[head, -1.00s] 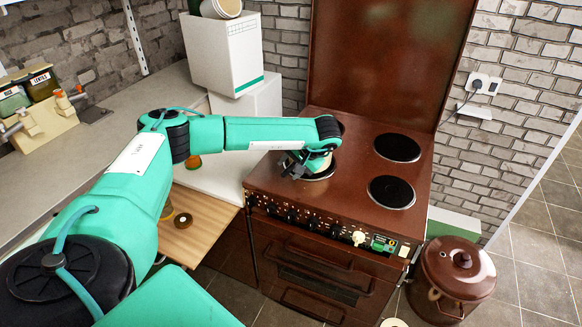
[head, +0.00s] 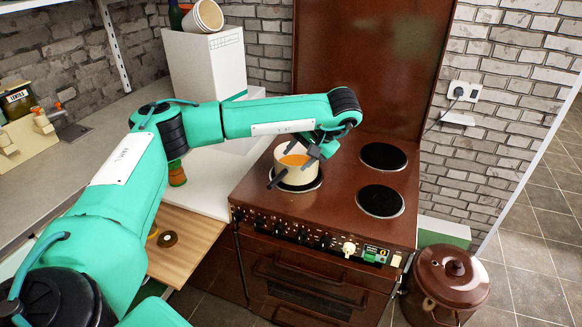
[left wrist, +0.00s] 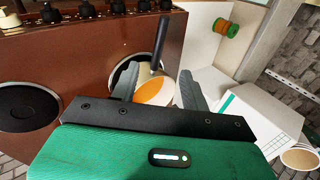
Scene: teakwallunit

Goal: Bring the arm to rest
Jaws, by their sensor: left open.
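A small cream pot (head: 290,173) with orange contents and a dark handle stands on the front-left hotplate of the brown stove (head: 340,215). My left gripper (head: 308,149) is open at the upper right of the pot, with its arm reaching across from the left. In the left wrist view, the pot (left wrist: 170,71) shows beyond and between the spread fingers (left wrist: 157,85), its dark handle pointing away. Nothing is gripped; I cannot tell exactly how far the fingers are from the rim. My right gripper is not in view.
Two black hotplates (head: 382,157) on the right are empty. A raised brown lid (head: 365,60) stands behind them. A white box (head: 205,62) with a tipped white tub (head: 207,16) is left of the stove. A brown lidded pot (head: 447,280) stands on the floor at right.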

